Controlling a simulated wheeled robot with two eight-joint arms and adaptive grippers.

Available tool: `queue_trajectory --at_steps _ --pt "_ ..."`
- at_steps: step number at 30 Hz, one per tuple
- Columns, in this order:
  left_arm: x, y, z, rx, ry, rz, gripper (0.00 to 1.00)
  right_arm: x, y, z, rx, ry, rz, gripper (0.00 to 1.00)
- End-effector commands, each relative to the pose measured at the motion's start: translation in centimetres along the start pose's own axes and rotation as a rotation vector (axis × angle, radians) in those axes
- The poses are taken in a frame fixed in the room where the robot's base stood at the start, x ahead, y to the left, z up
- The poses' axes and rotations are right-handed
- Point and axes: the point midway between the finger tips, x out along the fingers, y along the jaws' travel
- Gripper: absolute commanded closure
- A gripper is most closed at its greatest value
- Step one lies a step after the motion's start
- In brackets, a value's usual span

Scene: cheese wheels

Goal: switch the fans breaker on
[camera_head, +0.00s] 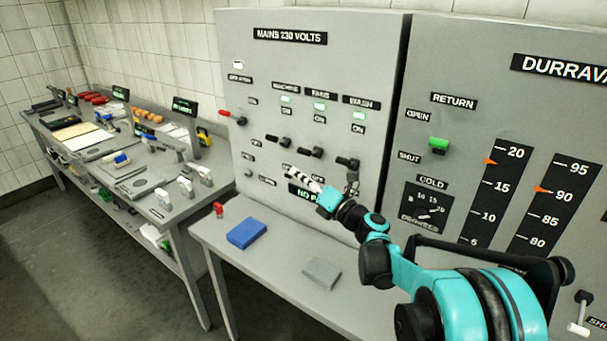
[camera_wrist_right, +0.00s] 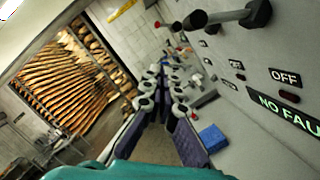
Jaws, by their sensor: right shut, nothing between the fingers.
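The grey mains panel (camera_head: 250,60) carries breaker levers under MACHINE, FANS and WASH labels. The fans lever (camera_head: 312,152) is the middle black one, between the machine lever (camera_head: 280,140) and the wash lever (camera_head: 347,162). The fans lamp (camera_head: 320,106) glows green, like its neighbours. I cannot tell the lever's exact position. My right gripper (camera_head: 295,174) is shut and empty, just below the fans lever and apart from it, hiding part of the lower labels. In the wrist view, its fingers (camera_wrist_right: 163,80) are together and black-knobbed levers (camera_wrist_right: 195,20) stick out above. My left gripper is not in view.
A red-handled isolator (camera_head: 238,119) is at the panel's left. Below is a grey table (camera_head: 265,275) with a blue block (camera_head: 247,232) and a grey block (camera_head: 321,272). The DURRAVA panel (camera_head: 460,75) stands at right. A long workbench (camera_head: 150,200) runs along the left.

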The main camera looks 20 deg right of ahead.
Motion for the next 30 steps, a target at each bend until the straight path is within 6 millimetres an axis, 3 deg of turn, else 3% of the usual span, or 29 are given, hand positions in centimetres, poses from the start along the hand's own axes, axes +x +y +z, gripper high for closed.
queue_trajectory --at_steps 1,6,12,18,30 --pt "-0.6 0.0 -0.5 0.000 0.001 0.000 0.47 -1.6 0.2 0.6 -0.001 -0.008 -0.007 1.00" --pt "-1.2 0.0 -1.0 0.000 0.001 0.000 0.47 -5.4 0.5 0.7 -0.002 -0.007 -0.007 1.00" --pt "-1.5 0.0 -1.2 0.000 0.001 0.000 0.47 -8.3 0.8 0.6 -0.001 -0.006 -0.005 1.00" --pt "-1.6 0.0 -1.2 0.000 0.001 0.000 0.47 -9.2 0.8 0.5 -0.001 -0.004 -0.003 1.00" --pt "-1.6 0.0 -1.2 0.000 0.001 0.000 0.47 -9.2 0.8 0.5 -0.001 -0.003 -0.003 1.00"
